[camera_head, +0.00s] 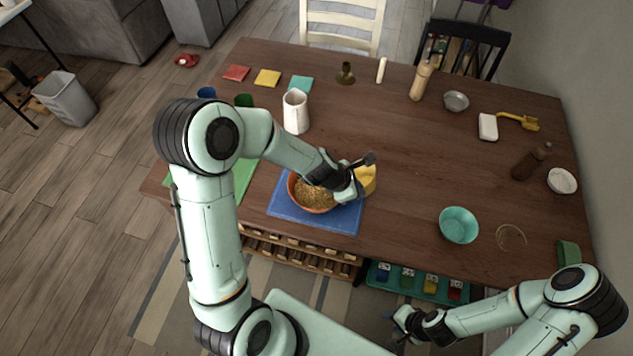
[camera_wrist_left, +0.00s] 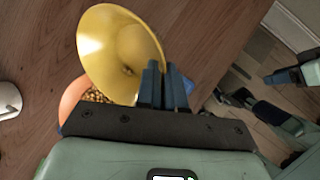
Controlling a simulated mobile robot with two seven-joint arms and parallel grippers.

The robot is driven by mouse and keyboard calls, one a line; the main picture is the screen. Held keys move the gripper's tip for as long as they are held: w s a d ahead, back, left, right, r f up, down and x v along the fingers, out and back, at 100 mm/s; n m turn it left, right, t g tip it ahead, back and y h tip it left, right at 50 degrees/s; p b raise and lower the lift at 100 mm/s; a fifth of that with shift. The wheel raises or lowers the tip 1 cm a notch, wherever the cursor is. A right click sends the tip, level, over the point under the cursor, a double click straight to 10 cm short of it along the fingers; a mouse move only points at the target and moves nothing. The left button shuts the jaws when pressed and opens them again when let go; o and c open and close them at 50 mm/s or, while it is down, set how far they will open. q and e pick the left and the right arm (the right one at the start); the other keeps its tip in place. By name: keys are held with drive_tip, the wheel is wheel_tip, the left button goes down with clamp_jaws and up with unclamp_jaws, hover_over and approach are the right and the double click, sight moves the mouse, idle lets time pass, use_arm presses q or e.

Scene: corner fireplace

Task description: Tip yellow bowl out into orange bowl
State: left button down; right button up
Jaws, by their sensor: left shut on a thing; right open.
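The yellow bowl (camera_head: 367,180) is held on its side by my left gripper (camera_head: 357,176), at the right side of the orange bowl. In the left wrist view the yellow bowl (camera_wrist_left: 115,50) shows its inside, nearly bare with a small dark bit near the bottom, and my left gripper's fingers (camera_wrist_left: 167,85) are at its rim. The orange bowl (camera_head: 292,190) stands on a blue mat (camera_head: 340,217) and holds a heap of brownish small pieces (camera_head: 314,195); part is hidden by my left arm. My right gripper (camera_head: 398,322) is open and empty, low in front of the table.
A white jug (camera_head: 296,111) stands behind my left forearm. A teal bowl (camera_head: 459,225) and a glass (camera_head: 511,237) stand right of the mat. A green mat (camera_head: 243,180) lies left. The table's middle right (camera_head: 430,150) is clear.

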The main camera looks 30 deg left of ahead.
use_arm(q)
drive_tip(key=shift+d+f+y, duration=0.25)
drive_tip(key=shift+d+y, duration=0.15)
drive_tip(key=shift+d, duration=0.1)
drive_tip(key=shift+d, duration=0.15)
drive_tip(key=shift+d+f+y, duration=0.2)
drive_tip(key=shift+d+y, duration=0.1)
drive_tip(key=shift+y, duration=0.3)
drive_tip(key=shift+w+d+f+m+g+y, duration=0.1)
drive_tip(key=shift+d+f+g+y, duration=0.05)
drive_tip(key=shift+d+f+y, duration=0.75)
drive_tip(key=shift+s+d+f+m+g+y, duration=0.1)
drive_tip(key=shift+d+f+g+y, duration=0.2)
drive_tip(key=shift+f+y, duration=0.7)
drive_tip(key=shift+w+d+f+m+g+y, duration=0.1)
drive_tip(key=shift+d+f+y, duration=0.5)
drive_tip(key=shift+f, duration=0.7)
drive_tip(key=shift+d, duration=0.1)
